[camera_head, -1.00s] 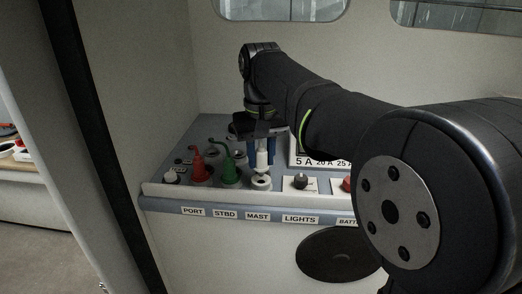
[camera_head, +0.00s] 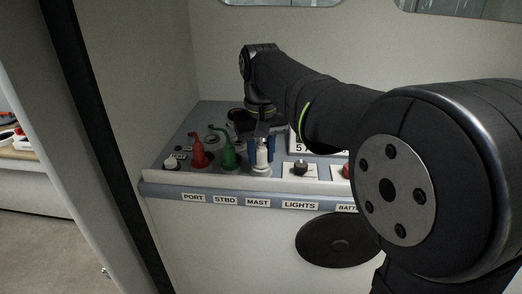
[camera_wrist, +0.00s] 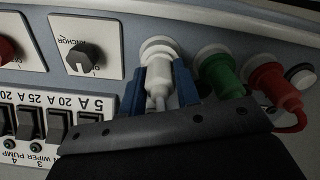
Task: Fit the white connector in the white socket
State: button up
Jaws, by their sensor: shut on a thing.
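My gripper (camera_head: 262,156) is shut on the white connector (camera_head: 262,148), one blue finger on each side of it. The connector stands upright over the white socket (camera_head: 261,170) above the MAST label, and its lower end meets the socket's rim. In the wrist view the connector (camera_wrist: 159,76) lies between the blue fingers (camera_wrist: 160,90), with its front end lined up with the white socket ring (camera_wrist: 159,44). The inside of the socket is hidden by the connector, so I cannot tell how deep it sits.
A green connector (camera_head: 229,155) and a red connector (camera_head: 199,155) with bent cables stand in sockets to the left. A black knob (camera_head: 301,168) and a red knob (camera_head: 347,170) are to the right. Breaker switches (camera_wrist: 60,122) lie close to my gripper.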

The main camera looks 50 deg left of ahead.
jog(key=o, duration=1)
jog(key=shift+o, duration=0.2)
jog(key=shift+r, duration=0.1)
notch_tip(320, 180, up, 17)
jog(key=shift+r, duration=0.15)
notch_tip(320, 180, down, 18)
jog(key=shift+r, duration=0.35)
dwell(0.5)
jog(key=shift+r, duration=0.1)
